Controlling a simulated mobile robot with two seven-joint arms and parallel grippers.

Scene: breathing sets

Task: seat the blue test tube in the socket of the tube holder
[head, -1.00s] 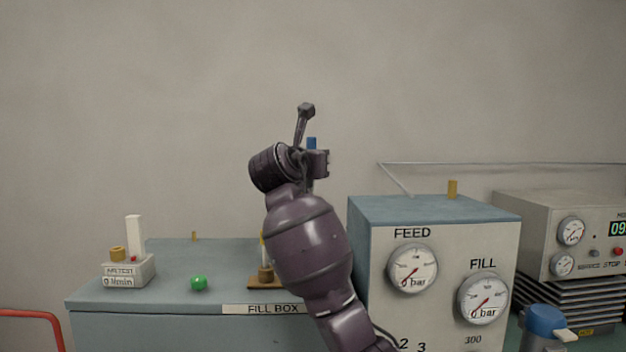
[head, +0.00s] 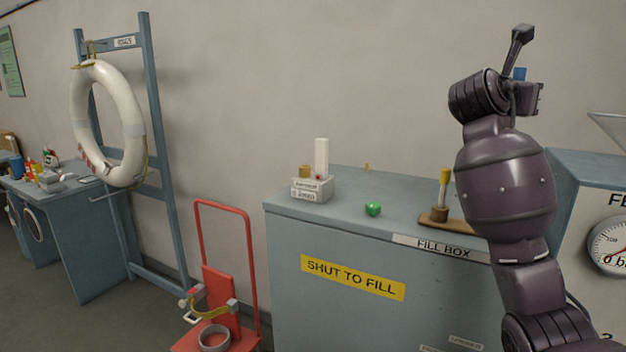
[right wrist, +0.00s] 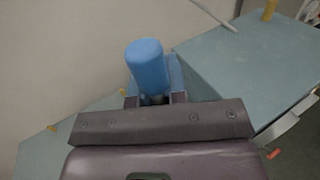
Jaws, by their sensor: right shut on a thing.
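The blue test tube (right wrist: 148,65) is held between the fingers of my right gripper (right wrist: 151,99) in the right wrist view, its rounded end towards the camera. In the head view only its blue top (head: 519,73) shows above my right gripper (head: 525,95), high over the right part of the fill box. A brown wooden holder (head: 428,220) stands on the fill box, left of my right arm. A yellow-topped tube (head: 444,185) stands upright in its visible socket. My arm hides the holder's right part, so I cannot tell whether another socket is there. My left gripper is not in view.
On the fill box (head: 330,240) are a green knob (head: 373,209) and a small white tester (head: 313,188). The gauge cabinet (head: 590,190) stands at the right. A red trolley (head: 225,290) and a lifebuoy stand (head: 160,165) are at the left.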

